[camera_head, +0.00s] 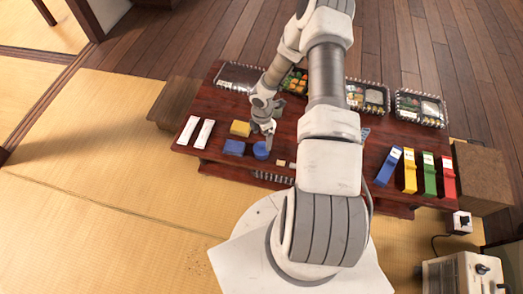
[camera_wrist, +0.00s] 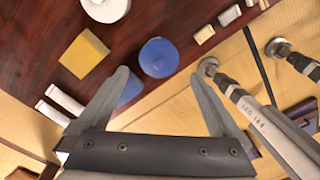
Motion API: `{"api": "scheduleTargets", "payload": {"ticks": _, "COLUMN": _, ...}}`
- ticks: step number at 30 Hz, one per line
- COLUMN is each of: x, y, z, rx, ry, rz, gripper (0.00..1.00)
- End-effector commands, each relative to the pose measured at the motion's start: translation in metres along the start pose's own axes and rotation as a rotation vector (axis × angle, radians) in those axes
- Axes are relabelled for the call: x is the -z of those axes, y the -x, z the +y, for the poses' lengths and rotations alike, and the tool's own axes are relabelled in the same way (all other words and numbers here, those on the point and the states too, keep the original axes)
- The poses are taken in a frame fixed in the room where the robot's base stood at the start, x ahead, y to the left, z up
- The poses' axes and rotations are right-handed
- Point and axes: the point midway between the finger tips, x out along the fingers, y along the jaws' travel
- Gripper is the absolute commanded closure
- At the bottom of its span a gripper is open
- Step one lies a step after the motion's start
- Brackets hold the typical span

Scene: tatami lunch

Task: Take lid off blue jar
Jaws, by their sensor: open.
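The blue jar (camera_wrist: 158,52) is seen from above in the wrist view, its round blue lid with a small knob facing up. It stands on the dark red wooden table (camera_wrist: 205,14). It also shows in the head view (camera_head: 261,151). My gripper (camera_wrist: 159,75) is open and empty, its two grey fingers spread to either side of the jar's near side. The lid seems to be in place on the jar, with nothing gripping it. In the head view my gripper (camera_head: 266,129) hangs just above and behind the jar. The height gap between fingers and lid is hard to tell.
A blue block (camera_head: 234,147) and yellow block (camera_head: 240,128) sit left of the jar. Two white pieces (camera_head: 196,132) lie farther left. Small beige blocks (camera_head: 286,164) are to its right. Bento trays (camera_head: 366,97) line the back; colored boxes (camera_head: 408,168) stand at right.

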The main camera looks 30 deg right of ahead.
Motion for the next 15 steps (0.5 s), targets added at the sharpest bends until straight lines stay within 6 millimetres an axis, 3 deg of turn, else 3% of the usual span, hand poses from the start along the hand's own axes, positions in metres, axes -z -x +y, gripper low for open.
{"api": "scheduleTargets", "payload": {"ticks": 8, "x": 0.001, "y": -0.019, "z": 0.000, "rx": 0.000, "ry": 0.000, "rz": 0.000, "gripper": 0.00}}
{"api": "scheduleTargets", "payload": {"ticks": 15, "x": 0.002, "y": -0.055, "z": 0.001, "rx": 0.001, "ry": -0.001, "rz": 0.001, "gripper": 0.00}}
